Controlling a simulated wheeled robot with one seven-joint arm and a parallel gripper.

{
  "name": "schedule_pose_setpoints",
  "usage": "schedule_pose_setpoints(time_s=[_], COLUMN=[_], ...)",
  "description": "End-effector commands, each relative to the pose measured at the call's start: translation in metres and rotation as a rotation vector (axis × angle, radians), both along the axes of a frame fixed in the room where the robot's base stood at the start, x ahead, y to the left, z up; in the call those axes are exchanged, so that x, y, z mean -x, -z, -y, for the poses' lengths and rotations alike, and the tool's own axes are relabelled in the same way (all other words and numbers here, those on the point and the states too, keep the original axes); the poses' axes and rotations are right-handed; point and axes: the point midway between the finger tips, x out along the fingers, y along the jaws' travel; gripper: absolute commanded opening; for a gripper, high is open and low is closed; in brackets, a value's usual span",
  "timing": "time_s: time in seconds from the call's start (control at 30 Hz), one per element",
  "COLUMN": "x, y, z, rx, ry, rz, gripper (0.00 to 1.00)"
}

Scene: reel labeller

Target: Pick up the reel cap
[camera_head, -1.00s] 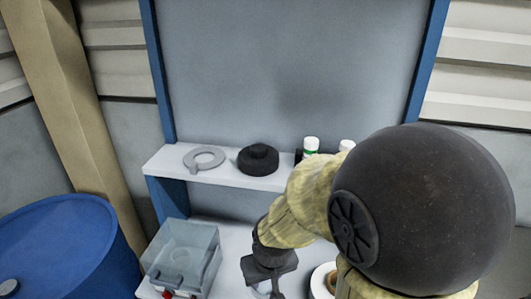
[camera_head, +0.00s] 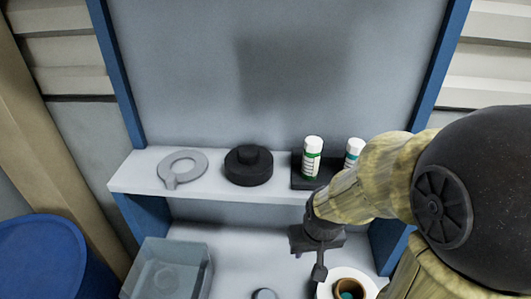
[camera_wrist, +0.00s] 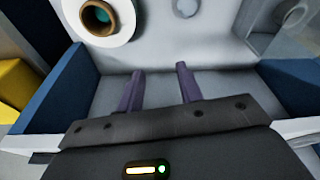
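I cannot tell for certain which part is the reel cap. A black round piece with a raised knob (camera_head: 248,167) sits on the shelf. A small grey disc (camera_head: 265,294) lies on the worktop at the bottom edge; it also shows in the wrist view (camera_wrist: 186,7). My gripper (camera_head: 318,274) hangs over the worktop, right of the grey disc and beside a white reel (camera_head: 365,279). In the wrist view, its two fingers (camera_wrist: 161,75) are apart with nothing between them.
A clear box (camera_head: 168,268) stands at the worktop's left. A blue drum (camera_head: 42,258) is at far left.

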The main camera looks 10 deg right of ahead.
Motion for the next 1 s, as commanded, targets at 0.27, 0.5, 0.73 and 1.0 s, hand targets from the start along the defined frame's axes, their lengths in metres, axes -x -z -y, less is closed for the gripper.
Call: schedule_pose_setpoints(time_s=[0.27, 0.5, 0.73, 1.0], x=[0.0, -0.001, -0.009, -0.039], y=[0.0, -0.005, -0.049, -0.112], z=[0.0, 0.0, -0.002, -0.011], rx=[0.0, 0.001, 0.014, 0.06], ry=[0.0, -0.005, -0.063, -0.282], rz=[0.0, 0.0, -0.003, -0.021], gripper=[0.36, 0.64, 0.79, 0.79])
